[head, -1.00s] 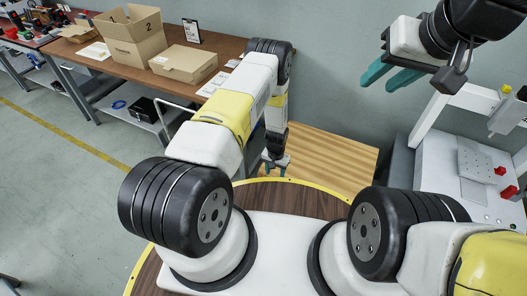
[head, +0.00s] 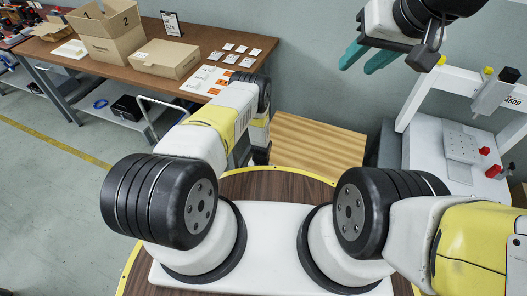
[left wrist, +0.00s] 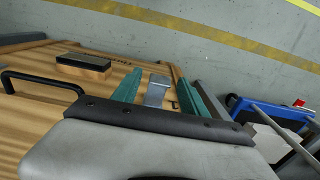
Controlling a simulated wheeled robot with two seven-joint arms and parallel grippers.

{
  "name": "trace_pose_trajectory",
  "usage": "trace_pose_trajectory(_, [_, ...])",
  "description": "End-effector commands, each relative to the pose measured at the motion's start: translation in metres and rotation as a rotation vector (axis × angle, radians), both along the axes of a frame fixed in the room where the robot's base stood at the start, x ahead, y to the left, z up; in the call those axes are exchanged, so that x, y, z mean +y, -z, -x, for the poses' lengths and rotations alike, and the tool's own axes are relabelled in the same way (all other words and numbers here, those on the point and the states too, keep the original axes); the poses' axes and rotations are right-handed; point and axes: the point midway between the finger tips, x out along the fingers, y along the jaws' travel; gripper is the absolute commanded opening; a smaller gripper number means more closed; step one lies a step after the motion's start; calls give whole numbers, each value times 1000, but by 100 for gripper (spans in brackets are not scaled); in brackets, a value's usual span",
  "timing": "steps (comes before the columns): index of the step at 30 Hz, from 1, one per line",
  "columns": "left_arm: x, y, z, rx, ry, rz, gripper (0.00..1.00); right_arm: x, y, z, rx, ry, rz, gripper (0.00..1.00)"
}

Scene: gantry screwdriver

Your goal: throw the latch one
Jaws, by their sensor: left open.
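A grey metal latch-like plate (left wrist: 157,90) stands on a wooden surface (left wrist: 30,108) in the left wrist view. My left gripper (left wrist: 158,92) is open, with one teal finger on each side of the plate; I cannot tell whether they touch it. In the head view my left forearm hides the left gripper. A pale wooden top (head: 318,145) shows beyond the round base there. My right gripper (head: 366,58) is raised at the upper right, its teal fingers apart and nothing between them.
In the left wrist view a black bar handle (left wrist: 38,78) and a dark block (left wrist: 84,66) are near the fingers. A blue cart-like item (left wrist: 262,112) is at the right. In the head view a white fixture (head: 445,150) stands right, and a bench (head: 205,60) with cartons stands left.

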Motion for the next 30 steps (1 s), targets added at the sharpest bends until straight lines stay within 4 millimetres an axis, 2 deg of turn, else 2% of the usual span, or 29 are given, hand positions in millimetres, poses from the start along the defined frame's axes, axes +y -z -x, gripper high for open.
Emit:
trace_pose_trajectory(3, [0,0,0,0,0,0,51,0,0,0,0,0,0,36])
trace_pose_trajectory(11, [0,-1,0,0,0,0,0,0,0,0,0,0,0,36])
trace_pose_trajectory(30, [0,-1,0,0,0,0,0,0,0,0,0,0,0,36])
